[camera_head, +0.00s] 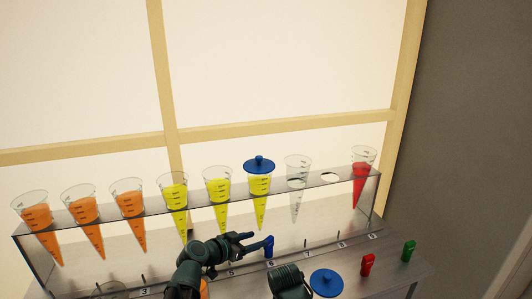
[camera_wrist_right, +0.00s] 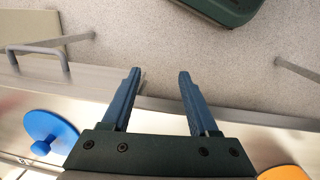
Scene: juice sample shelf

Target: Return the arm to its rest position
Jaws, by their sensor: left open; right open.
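My right arm shows only as a dark green part at the bottom middle. In the right wrist view my right gripper (camera_wrist_right: 158,75) is open with nothing between its fingers. A blue lid (camera_head: 326,282) lies on the bench right of that arm; a blue lid (camera_wrist_right: 50,133) also shows left in the wrist view.
A clear rack (camera_head: 150,228) holds several cones with orange, yellow and red juice; one yellow cone wears a blue lid (camera_head: 259,163). A clear empty cone (camera_head: 297,190) stands beside an empty hole. Red (camera_head: 367,264) and green (camera_head: 408,251) pieces stand at the bench's right.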

